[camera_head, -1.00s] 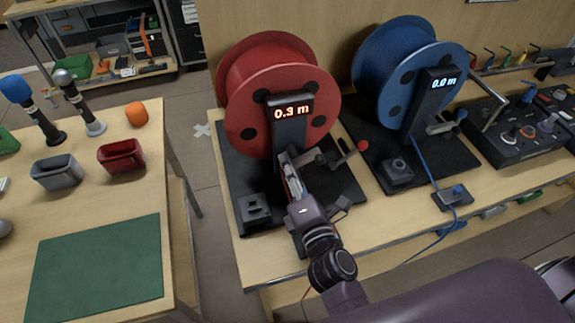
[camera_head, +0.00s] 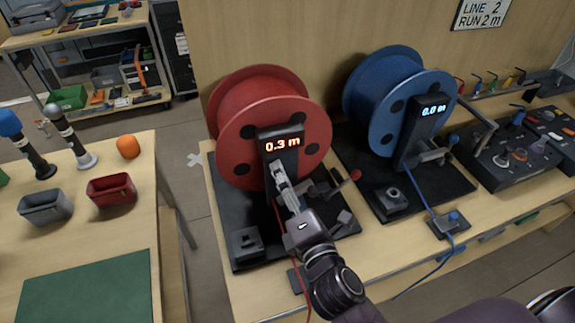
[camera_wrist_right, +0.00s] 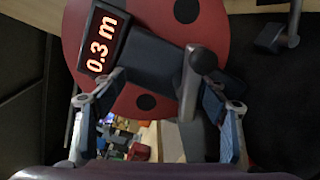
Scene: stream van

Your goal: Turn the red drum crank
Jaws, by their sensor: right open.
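The red drum (camera_head: 240,130) stands upright on a black base, and its display (camera_head: 282,144) reads 0.3 m. My right gripper (camera_head: 279,172) is in front of the stand, just below the display. In the right wrist view the gripper (camera_wrist_right: 163,98) is open. A grey bar with a dark rounded end (camera_wrist_right: 192,85), seemingly part of the crank, shows between its fingers, nearer the right one; contact cannot be told. My left gripper is not in view.
A blue drum (camera_head: 395,95) reading 0.0 m stands to the right, with a control panel (camera_head: 510,150) beyond it. A side table at left holds a grey bin (camera_head: 45,207), a red bin (camera_head: 111,189) and microphones. A red cable hangs below my gripper.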

